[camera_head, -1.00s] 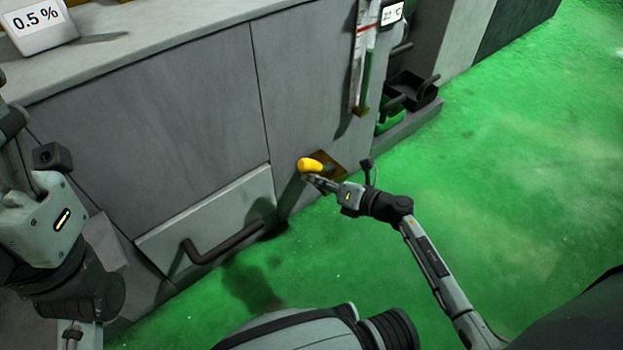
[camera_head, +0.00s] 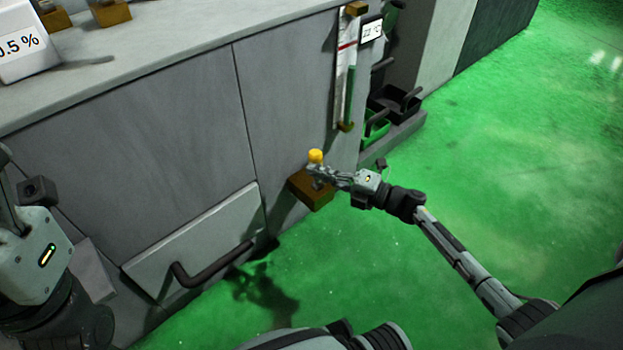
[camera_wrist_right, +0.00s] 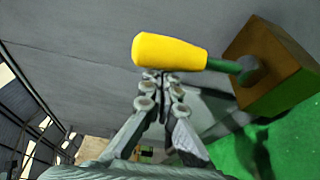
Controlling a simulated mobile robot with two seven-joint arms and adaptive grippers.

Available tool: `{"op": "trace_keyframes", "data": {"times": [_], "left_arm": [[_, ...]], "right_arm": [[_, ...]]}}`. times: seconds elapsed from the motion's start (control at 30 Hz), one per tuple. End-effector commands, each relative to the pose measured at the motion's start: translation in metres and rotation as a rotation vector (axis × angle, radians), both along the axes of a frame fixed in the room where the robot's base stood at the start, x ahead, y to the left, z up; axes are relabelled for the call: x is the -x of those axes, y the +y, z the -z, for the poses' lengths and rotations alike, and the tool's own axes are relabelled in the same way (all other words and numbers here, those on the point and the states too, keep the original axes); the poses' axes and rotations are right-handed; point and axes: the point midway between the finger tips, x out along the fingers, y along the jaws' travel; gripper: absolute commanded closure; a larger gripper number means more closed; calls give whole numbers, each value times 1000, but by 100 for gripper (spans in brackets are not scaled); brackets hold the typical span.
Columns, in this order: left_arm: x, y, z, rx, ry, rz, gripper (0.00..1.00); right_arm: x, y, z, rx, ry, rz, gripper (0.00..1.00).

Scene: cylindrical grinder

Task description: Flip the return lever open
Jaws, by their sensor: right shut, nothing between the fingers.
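The return lever has a yellow grip (camera_head: 316,156) that stands above a brown block (camera_head: 309,192) low on the grey machine front. In the right wrist view the yellow grip (camera_wrist_right: 170,52) lies across the picture, and a green shaft (camera_wrist_right: 224,66) joins it to the brown block (camera_wrist_right: 272,72). My right gripper (camera_head: 317,173) is shut and empty, just below the grip. In the wrist view its fingertips (camera_wrist_right: 160,80) are right at the grip's lower edge; I cannot tell whether they touch. My left arm shows at the left edge, its fingers out of sight.
A panel with a dark bar handle (camera_head: 212,265) is left of the lever. A gauge strip (camera_head: 345,85) and a small display (camera_head: 371,31) are above it. Black and green trays (camera_head: 395,101) stand behind to the right. The green floor (camera_head: 500,160) on the right is clear.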

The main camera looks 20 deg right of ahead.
Motion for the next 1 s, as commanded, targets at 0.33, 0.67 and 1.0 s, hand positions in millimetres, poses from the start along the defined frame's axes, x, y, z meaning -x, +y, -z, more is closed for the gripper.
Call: {"op": "trace_keyframes", "data": {"times": [0.33, 0.67, 1.0], "left_arm": [[0, -1, -2, -23, -16, 2, 41], [0, -1, -4, -23, -24, 1, 41], [-1, -1, -3, -18, -20, -1, 41]], "right_arm": [[-4, -11, -2, -101, 37, 1, 100], [-5, -13, -3, -112, 41, 5, 100], [-6, -13, -3, -111, 41, 7, 100]]}}
